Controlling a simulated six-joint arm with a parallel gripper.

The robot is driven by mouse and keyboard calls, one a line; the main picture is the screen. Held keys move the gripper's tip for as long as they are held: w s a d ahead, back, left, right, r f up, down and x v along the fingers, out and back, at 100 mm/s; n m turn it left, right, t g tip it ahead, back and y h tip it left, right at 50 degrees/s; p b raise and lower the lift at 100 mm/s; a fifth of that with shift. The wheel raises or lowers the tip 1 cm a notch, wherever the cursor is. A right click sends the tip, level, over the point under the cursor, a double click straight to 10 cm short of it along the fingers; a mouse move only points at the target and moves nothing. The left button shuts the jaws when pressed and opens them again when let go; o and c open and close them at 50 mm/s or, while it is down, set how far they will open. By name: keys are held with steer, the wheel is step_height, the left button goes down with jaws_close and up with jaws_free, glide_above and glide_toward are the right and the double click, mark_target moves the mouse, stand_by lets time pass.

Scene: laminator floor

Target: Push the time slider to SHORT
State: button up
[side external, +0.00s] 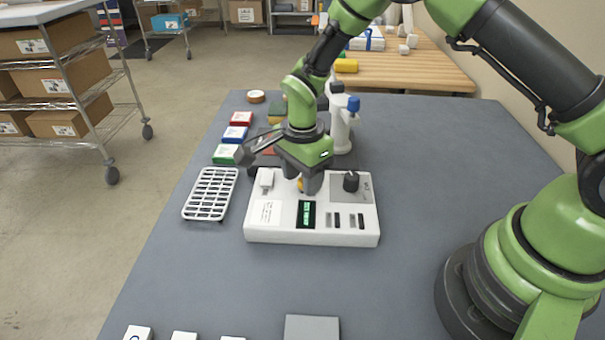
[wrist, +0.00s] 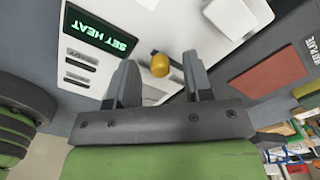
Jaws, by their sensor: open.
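A white control box (side external: 262,232) sits on the grey table, with a lit green display (side external: 307,214) that reads SET HEAT in the wrist view (wrist: 98,28). A small yellow-capped handle (wrist: 160,66) stands on the box; its yellow also shows in the side view (side external: 301,185). My gripper (wrist: 160,60) is open, pointing down over the box, one finger on each side of the yellow cap. Contact cannot be told. No SHORT marking is legible, and I cannot confirm that this handle is the time slider. Two dark rectangular controls (side external: 333,220) (side external: 356,220) are right of the display.
A black knob (side external: 351,181) stands at the box's right, and a white block (side external: 266,178) at its left. A white rack (side external: 210,194) lies left of the box. Coloured boxes (side external: 236,134) and a white blue-topped dispenser (side external: 342,125) stand behind. The table in front is mostly clear.

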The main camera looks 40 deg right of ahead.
jaws_close()
steer(key=shift+w+d, duration=1.65)
jaws_free()
steer(key=shift+r, duration=0.1)
step_height(320, 180, up, 10)
steer(key=shift+s, duration=0.1)
